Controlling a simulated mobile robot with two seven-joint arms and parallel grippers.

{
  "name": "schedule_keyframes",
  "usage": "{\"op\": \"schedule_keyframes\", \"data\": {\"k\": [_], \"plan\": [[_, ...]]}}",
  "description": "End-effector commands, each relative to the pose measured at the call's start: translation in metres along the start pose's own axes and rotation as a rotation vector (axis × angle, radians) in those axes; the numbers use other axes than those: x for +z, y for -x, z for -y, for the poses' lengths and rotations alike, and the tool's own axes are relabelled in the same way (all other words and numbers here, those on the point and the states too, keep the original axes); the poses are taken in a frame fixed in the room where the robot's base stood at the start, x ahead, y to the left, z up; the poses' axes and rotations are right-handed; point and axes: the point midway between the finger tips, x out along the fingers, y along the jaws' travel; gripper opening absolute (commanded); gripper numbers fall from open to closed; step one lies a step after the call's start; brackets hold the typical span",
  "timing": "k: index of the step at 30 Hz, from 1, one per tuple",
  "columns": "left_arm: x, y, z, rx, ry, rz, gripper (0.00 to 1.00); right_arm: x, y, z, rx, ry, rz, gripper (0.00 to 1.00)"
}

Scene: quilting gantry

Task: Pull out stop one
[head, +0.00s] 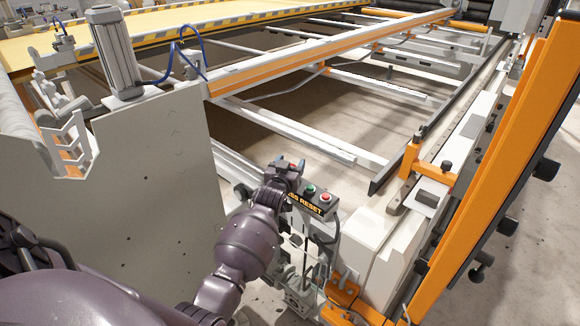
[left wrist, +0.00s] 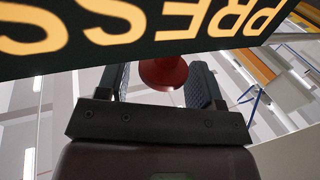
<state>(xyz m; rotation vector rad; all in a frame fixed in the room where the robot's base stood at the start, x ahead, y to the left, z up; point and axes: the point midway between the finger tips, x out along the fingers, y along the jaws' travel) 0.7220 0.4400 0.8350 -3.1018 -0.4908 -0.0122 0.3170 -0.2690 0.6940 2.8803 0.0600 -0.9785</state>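In the left wrist view a red mushroom-shaped stop button (left wrist: 163,72) stands between the two fingers of my left gripper (left wrist: 160,88). The fingers are apart, one on each side of it. A narrow gap shows on the left; I cannot tell whether the right finger touches it. In the head view my left gripper (head: 288,168) is at the upper left of a small grey control box (head: 328,211), and it mostly hides the stop button there. My right gripper is not in view.
The box carries a green button (head: 311,189), another small button (head: 325,198) and a RESET label (head: 305,205). A grey side plate (head: 160,190) stands left of my arm. A white rail with an orange bracket (head: 428,172) runs at the right.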

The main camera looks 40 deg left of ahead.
Motion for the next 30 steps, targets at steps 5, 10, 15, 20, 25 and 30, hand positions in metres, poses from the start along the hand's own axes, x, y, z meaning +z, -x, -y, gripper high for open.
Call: {"op": "schedule_keyframes", "data": {"k": [5,10,15,20,25,30], "plan": [[0.003,0.001,0.000,0.000,0.000,0.005,0.61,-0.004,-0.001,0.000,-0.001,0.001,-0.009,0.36],[0.003,0.004,0.000,0.000,0.000,0.006,0.61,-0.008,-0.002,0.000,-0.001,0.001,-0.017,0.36],[0.001,0.020,0.000,-0.001,0.001,0.005,0.61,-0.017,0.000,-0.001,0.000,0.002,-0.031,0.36],[0.000,0.047,0.001,-0.001,0.002,0.004,0.61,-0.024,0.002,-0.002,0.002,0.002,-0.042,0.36],[0.000,0.075,0.000,-0.001,0.001,0.003,0.61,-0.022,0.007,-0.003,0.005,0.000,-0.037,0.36],[0.001,0.096,0.000,-0.001,0.000,0.004,0.61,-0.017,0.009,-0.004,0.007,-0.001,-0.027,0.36]]}}
